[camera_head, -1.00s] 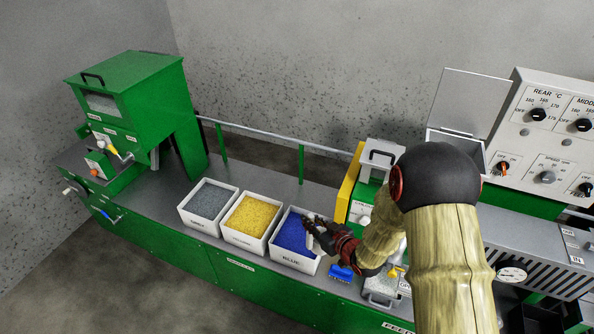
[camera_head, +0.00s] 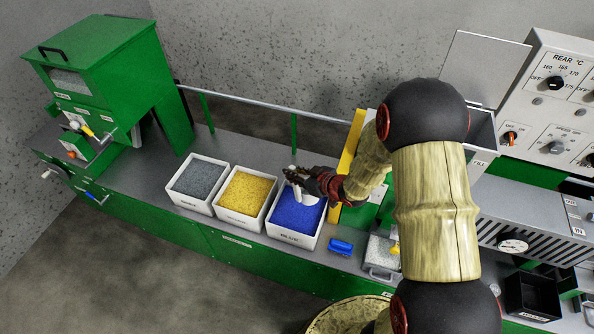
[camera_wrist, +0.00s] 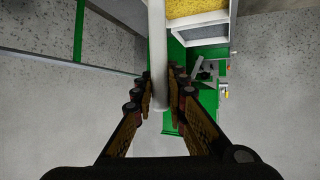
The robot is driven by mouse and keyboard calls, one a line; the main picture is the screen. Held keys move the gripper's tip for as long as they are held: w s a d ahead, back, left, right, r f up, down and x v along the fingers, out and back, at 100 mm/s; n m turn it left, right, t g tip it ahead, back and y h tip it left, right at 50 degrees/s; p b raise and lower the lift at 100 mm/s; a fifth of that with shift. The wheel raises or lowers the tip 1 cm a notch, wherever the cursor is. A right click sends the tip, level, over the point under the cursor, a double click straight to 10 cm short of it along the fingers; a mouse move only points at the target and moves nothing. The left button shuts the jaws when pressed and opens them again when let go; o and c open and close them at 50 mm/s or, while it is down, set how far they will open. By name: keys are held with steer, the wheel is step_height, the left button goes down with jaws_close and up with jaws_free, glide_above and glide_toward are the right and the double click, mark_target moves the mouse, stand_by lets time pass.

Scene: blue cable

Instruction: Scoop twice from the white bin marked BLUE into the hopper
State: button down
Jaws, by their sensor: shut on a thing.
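The white bin marked BLUE (camera_head: 290,237) stands on the bench, rightmost of three bins, with blue pellets (camera_head: 296,217) inside. My gripper (camera_head: 292,176) is over the back part of this bin and shut on a white scoop (camera_head: 305,196). The scoop hangs below my gripper, over or against the pellets; I cannot tell which, nor whether it holds any. In the wrist view the pale handle (camera_wrist: 157,50) runs between the fingers of my gripper (camera_wrist: 160,95). A grey hopper (camera_head: 484,140) with its lid (camera_head: 485,65) raised is at the right, partly behind my arm.
Bins of yellow pellets (camera_head: 241,197) and grey pellets (camera_head: 200,181) stand left of the blue one. A blue object (camera_head: 340,247) lies on the bench at right. A rail (camera_head: 260,106) runs behind the bins, and a yellow panel (camera_head: 352,145) stands right of them.

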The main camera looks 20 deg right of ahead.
steer(key=w+a+f+h+b, duration=0.1)
steer(key=a+f+b, duration=0.1)
steer(key=f+b, duration=0.2)
steer(key=w+a+f+g+b, duration=0.1)
steer(key=w+a+f+b, duration=0.1)
steer(key=f, duration=0.5)
steer(key=w+a+f+n+g+h+b, duration=0.1)
steer(key=w+a+f+b, duration=0.1)
steer(key=f+b, duration=0.4)
steer(key=shift+w+a+h, duration=0.25)
steer(key=shift+a+h, duration=0.05)
steer(key=shift+a, duration=0.45)
steer(key=shift+w+b, duration=0.1)
steer(key=shift+b, duration=0.25)
stand_by(0.9)
